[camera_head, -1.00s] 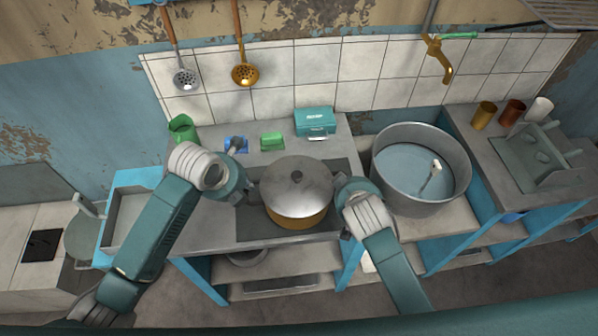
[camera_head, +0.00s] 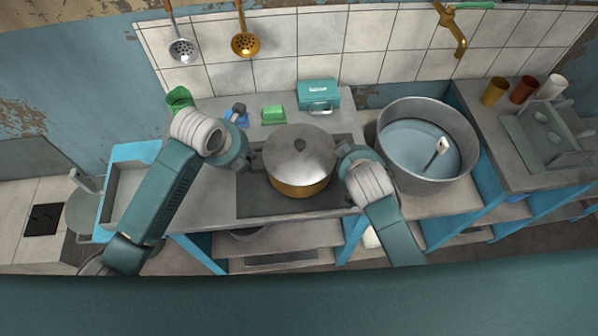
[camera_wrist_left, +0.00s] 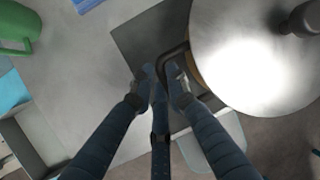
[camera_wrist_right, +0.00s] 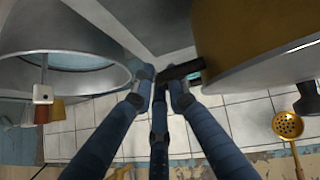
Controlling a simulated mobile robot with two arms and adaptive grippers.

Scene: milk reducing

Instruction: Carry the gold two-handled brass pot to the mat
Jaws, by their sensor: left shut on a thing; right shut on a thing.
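The two-handled pot (camera_head: 300,187) has a gold body and a silver lid with a dark knob (camera_head: 300,144). It is upright over a dark grey flat rectangle (camera_head: 262,208), probably the mat, on the counter; I cannot tell whether it touches it. My left gripper (camera_wrist_left: 164,72) is shut on the dark loop handle (camera_wrist_left: 178,52) at the pot's left side. My right gripper (camera_wrist_right: 161,78) is shut on the opposite dark handle (camera_wrist_right: 184,70). In the head view both fingertip contacts are mostly hidden by my wrists.
A large grey basin (camera_head: 391,165) with a utensil (camera_head: 436,153) stands close right of my right wrist. Behind the pot are a teal box (camera_head: 318,94), a green block (camera_head: 273,114) and a green mug (camera_head: 180,98). Skimmers (camera_head: 245,43) hang on the tiles.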

